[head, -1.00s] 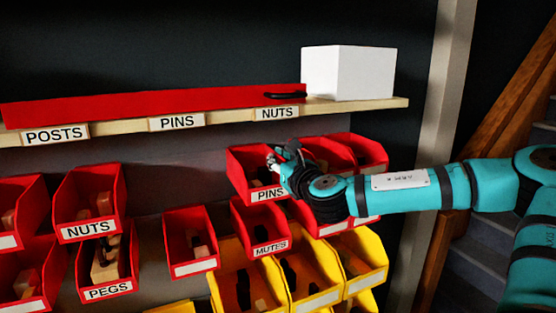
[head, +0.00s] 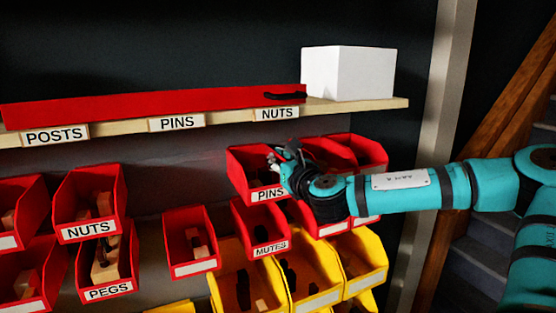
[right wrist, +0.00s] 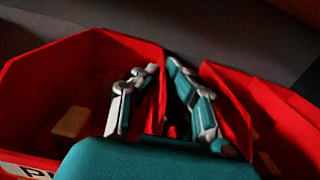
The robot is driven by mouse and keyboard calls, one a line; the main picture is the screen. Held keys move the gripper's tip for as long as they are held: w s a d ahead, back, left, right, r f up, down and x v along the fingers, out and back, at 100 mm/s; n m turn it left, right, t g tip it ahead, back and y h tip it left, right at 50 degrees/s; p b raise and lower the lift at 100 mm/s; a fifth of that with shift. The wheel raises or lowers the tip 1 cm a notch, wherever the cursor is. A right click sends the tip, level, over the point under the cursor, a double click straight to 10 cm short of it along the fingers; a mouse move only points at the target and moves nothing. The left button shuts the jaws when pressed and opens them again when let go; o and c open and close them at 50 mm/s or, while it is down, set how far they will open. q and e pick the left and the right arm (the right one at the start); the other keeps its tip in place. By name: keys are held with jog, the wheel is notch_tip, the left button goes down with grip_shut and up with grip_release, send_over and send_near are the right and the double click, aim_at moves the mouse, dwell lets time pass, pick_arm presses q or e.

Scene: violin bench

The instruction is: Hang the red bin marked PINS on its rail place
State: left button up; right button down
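The red bin marked PINS (head: 240,168) hangs in the upper row on the wall, left of other red bins. My right gripper (head: 276,162) is at the bin's right side. In the right wrist view the PINS bin (right wrist: 35,95) fills the left, with a pale block inside. My right gripper's fingers (right wrist: 160,105) stand apart, one inside the bin and one outside, with the bin's right wall between them. A gap shows beside the wall. A PINS label (head: 177,123) is on the shelf edge, between the POSTS and NUTS labels. My left gripper is out of view.
A long red piece (head: 150,104) lies along the wooden shelf (head: 355,105), with a white box (head: 345,73) at its right end. Red bins crowd right of PINS; the MUTES bin (head: 240,218) and yellow bins (head: 370,258) hang below. Bare wall lies left of PINS.

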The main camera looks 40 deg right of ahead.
jog(key=shift+r+p, duration=0.45)
jog(key=shift+r, duration=0.4)
dwell(0.4)
jog(key=shift+p+v, duration=0.65)
jog(key=shift+v, duration=0.85)
dwell(0.9)
jog(key=shift+f, duration=0.1)
dwell(0.3)
